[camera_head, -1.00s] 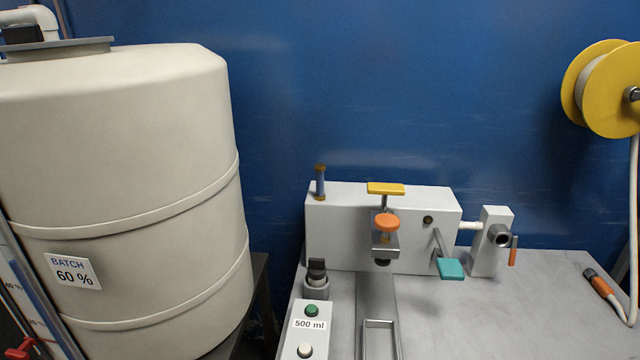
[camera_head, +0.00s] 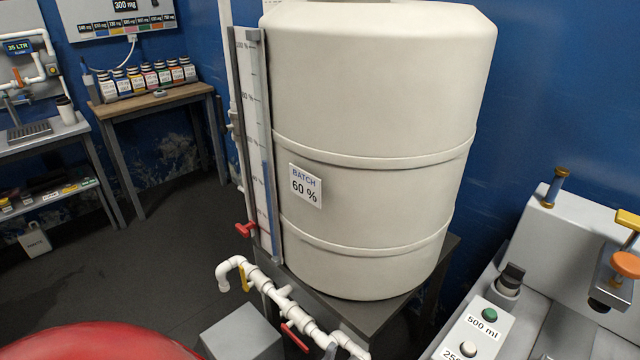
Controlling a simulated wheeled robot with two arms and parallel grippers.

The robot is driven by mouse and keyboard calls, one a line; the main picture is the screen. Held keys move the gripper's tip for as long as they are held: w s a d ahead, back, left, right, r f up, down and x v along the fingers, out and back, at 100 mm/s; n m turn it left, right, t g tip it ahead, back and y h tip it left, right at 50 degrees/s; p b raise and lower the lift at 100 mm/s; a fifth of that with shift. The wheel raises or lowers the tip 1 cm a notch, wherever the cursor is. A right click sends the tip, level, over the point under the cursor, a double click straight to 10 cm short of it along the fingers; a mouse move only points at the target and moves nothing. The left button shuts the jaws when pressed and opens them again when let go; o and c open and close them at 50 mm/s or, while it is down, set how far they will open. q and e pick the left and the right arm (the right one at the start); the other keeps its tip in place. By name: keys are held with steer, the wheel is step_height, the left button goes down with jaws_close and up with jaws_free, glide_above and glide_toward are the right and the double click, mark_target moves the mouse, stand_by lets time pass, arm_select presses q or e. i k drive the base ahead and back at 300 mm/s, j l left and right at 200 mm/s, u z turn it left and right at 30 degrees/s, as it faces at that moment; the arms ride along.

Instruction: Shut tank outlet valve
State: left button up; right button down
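The white tank (camera_head: 375,105) labelled BATCH 60 % stands on a dark stand (camera_head: 385,312) in the middle of the head view. White pipework (camera_head: 262,280) runs below its front left side. A red valve handle (camera_head: 296,332) sits on the lower pipe, and a yellow handle (camera_head: 243,277) is near the pipe's bend. Another red handle (camera_head: 245,229) is at the foot of the level gauge (camera_head: 262,150). No label shows which one is the tank outlet valve, and I cannot tell whether any is open. Neither of my grippers is in view.
At right is a grey bench machine with a 500 ml button panel (camera_head: 480,325). A grey box (camera_head: 241,338) stands low beside the pipe. At back left, a wooden table (camera_head: 160,100) holds several small bottles. Dark floor (camera_head: 150,255) is open left of the tank.

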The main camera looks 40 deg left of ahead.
mark_target(285, 329)
steer(key=u, duration=1.25)
